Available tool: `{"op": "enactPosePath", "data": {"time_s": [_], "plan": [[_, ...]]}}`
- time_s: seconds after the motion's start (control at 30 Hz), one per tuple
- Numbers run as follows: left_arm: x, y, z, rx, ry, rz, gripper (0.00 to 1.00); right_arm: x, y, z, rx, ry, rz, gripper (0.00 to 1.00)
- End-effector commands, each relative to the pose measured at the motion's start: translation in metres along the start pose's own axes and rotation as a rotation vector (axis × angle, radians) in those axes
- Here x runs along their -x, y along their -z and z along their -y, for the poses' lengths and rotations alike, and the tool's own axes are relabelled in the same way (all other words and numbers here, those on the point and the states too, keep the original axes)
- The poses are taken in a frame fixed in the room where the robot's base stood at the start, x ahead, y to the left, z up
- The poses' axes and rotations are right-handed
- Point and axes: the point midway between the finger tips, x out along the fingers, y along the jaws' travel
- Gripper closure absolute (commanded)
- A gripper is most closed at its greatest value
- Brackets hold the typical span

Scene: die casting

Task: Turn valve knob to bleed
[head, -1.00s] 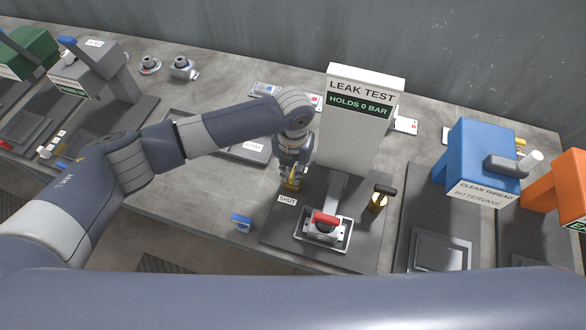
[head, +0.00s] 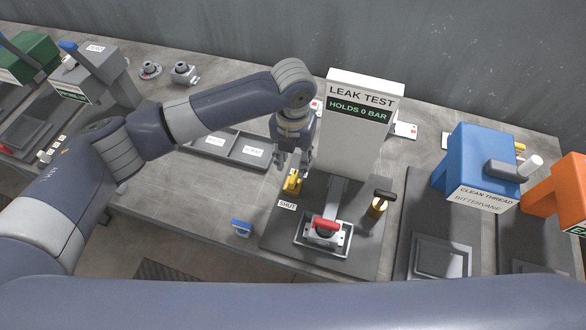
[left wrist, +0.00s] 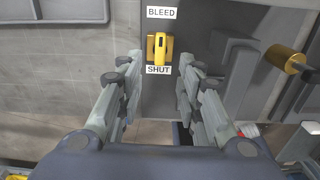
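The yellow valve knob (head: 292,183) sits left of the leak test post in the head view, behind its SHUT label (head: 287,204). In the left wrist view the knob (left wrist: 160,47) lies between the BLEED label (left wrist: 161,12) above and the SHUT label (left wrist: 158,70) below. Its bar runs along the line between them; I cannot tell which end is the pointer. My left gripper (head: 294,160) is just above the knob, open and empty. In the left wrist view its fingers stand apart on both sides, clear of the knob. My right gripper is not in view.
The leak test post (head: 362,130) reads "HOLDS 0 BAR". A red-topped part sits in the fixture (head: 322,255) in front. A black-handled brass fitting (head: 377,207) stands right of it. A blue piece (head: 241,227) lies at the left. A grey tray (head: 233,148) lies behind.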

Motion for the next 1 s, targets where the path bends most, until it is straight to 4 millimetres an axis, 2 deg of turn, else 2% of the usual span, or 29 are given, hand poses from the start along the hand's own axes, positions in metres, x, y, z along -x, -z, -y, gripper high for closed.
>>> {"op": "enactPosePath", "data": {"time_s": [0.1, 0.3, 1.0], "plan": [[0.023, -0.001, 0.000, 0.000, 0.000, 0.003, 0.67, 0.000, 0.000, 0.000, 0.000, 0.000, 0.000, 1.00], [0.043, 0.000, 0.000, 0.000, 0.000, 0.001, 0.67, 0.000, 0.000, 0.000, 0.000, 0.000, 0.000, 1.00], [0.046, 0.000, 0.000, 0.000, 0.000, -0.001, 0.67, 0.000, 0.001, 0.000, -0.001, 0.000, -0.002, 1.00]]}}
